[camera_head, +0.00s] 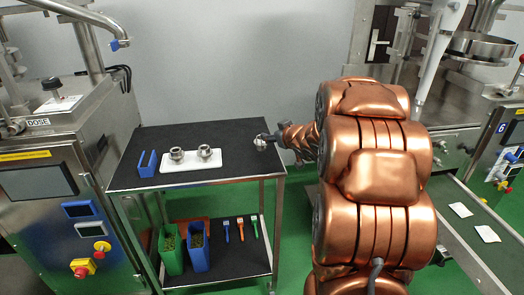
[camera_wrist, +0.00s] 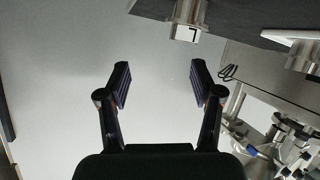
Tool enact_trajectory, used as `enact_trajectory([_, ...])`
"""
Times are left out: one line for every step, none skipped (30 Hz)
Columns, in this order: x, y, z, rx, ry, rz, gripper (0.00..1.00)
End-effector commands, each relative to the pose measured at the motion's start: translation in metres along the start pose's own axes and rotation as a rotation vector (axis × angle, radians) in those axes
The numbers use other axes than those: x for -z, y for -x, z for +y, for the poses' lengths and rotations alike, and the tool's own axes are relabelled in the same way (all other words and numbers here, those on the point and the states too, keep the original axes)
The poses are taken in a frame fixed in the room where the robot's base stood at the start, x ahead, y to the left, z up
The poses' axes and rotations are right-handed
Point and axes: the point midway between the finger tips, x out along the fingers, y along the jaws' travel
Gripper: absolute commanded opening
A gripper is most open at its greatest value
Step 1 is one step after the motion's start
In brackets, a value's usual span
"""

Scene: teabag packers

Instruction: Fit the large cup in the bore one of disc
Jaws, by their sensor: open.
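Two metal cups, one on the left (camera_head: 177,154) and one on the right (camera_head: 205,151), stand on a white tray (camera_head: 190,166) on the black-topped cart. A third metal piece (camera_head: 260,143) stands by the cart's right edge, right beside my gripper (camera_head: 268,137). In the wrist view a metal cup marked 7 (camera_wrist: 188,30) is at the top, beyond and right of the fingers. My gripper's two fingers (camera_wrist: 160,82) are apart with nothing between them. I cannot tell which cup is the large one. I cannot make out the disc or its bores.
A blue holder (camera_head: 147,163) stands at the cart top's left (camera_head: 235,172). The lower shelf (camera_head: 221,263) holds green and blue bins and several brushes. Machines stand left (camera_head: 40,220) and right (camera_head: 500,130); a conveyor (camera_head: 465,240) runs at right.

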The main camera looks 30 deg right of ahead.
Motion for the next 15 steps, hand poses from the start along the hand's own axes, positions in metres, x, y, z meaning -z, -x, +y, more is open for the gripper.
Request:
enact_trajectory([-0.014,-0.010,0.004,0.028,-0.011,0.040,0.66])
enact_trajectory([-0.016,-0.013,0.005,0.048,-0.014,0.068,0.66])
enact_trajectory([-0.019,-0.016,0.006,0.078,-0.021,0.106,0.66])
enact_trajectory([-0.022,-0.018,0.005,0.101,-0.028,0.132,0.66])
enact_trajectory([-0.025,-0.020,0.006,0.123,-0.035,0.158,0.66])
enact_trajectory([-0.027,-0.020,0.005,0.152,-0.042,0.195,0.66])
enact_trajectory([-0.030,-0.021,0.005,0.174,-0.050,0.217,0.66])
enact_trajectory([-0.033,-0.021,0.005,0.197,-0.058,0.242,0.66])
enact_trajectory([-0.037,-0.020,0.004,0.225,-0.068,0.270,0.66])
enact_trajectory([-0.039,-0.019,0.004,0.245,-0.076,0.294,0.66])
enact_trajectory([-0.041,-0.018,0.003,0.265,-0.084,0.314,0.66])
enact_trajectory([-0.044,-0.015,0.003,0.289,-0.094,0.339,0.66])
enact_trajectory([-0.045,-0.014,0.002,0.307,-0.101,0.357,0.66])
enact_trajectory([-0.049,-0.013,0.002,0.322,-0.109,0.369,0.66])
enact_trajectory([-0.051,-0.010,0.001,0.341,-0.119,0.388,0.66])
